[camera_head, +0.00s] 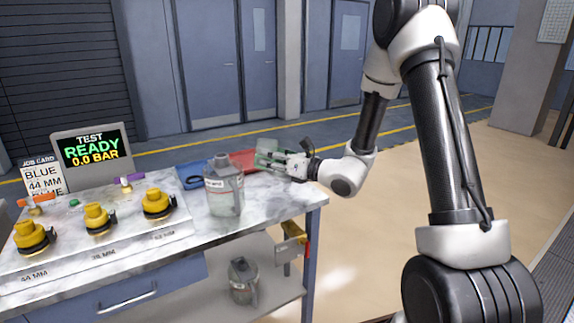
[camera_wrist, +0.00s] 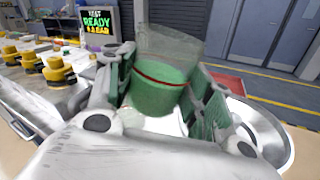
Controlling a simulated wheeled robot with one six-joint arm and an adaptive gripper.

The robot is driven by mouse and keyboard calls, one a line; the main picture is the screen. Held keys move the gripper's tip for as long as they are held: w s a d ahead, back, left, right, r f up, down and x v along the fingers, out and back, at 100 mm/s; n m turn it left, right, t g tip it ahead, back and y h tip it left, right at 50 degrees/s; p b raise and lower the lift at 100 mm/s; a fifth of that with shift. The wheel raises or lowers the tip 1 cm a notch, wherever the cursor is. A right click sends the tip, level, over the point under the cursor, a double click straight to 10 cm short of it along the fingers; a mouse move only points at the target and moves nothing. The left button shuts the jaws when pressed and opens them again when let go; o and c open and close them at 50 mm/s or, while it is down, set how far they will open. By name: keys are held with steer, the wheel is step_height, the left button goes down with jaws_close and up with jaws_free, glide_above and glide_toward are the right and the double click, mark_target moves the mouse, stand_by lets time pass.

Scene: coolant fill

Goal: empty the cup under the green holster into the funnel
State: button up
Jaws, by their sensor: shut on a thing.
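My gripper (camera_head: 283,158) is shut on a clear cup (camera_wrist: 165,75), with one finger on each side of it in the wrist view (camera_wrist: 165,98). The cup has green liquid in its lower part and a red line around it. It looks close to upright in the wrist view. In the head view the cup (camera_head: 268,148) is small and partly covered by the fingers, above the far right of the bench. A wide round silver rim (camera_wrist: 278,140), perhaps the funnel, lies below and right of the cup in the wrist view.
A grey jug (camera_head: 224,192) stands on the bench (camera_head: 270,199), left of my gripper. A blue tray (camera_head: 190,176) and a red tray (camera_head: 242,158) lie behind it. Yellow-capped fittings (camera_head: 97,217) stand left. Another jug (camera_head: 242,283) and a yellow holster (camera_head: 291,247) are below.

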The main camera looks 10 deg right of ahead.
steer(key=shift+w+d+r+m, duration=0.2)
steer(key=shift+d+r+m, duration=0.1)
steer(key=shift+m, duration=0.3)
steer(key=shift+w+d+f+m, duration=0.35)
steer(key=shift+d+f+m, duration=0.1)
steer(key=shift+m, duration=0.35)
stand_by(0.4)
steer(key=shift+w+d+r+m, duration=0.4)
steer(key=shift+w+m, duration=0.05)
steer(key=shift+m, duration=0.35)
stand_by(0.3)
steer(key=shift+w+d+f+m, duration=0.1)
steer(key=shift+f+m, duration=0.25)
steer(key=shift+m, duration=0.55)
steer(key=shift+r+m+p, duration=0.3)
steer(key=shift+r+m, duration=0.15)
steer(key=shift+m, duration=0.45)
stand_by(0.5)
steer(key=shift+w+d+f+m+p, duration=0.15)
steer(key=shift+f+m, duration=0.2)
steer(key=shift+m, duration=0.55)
steer(key=shift+s+f+m+p, duration=0.15)
steer(key=shift+f+m, duration=0.15)
steer(key=shift+m, duration=0.6)
stand_by(1.0)
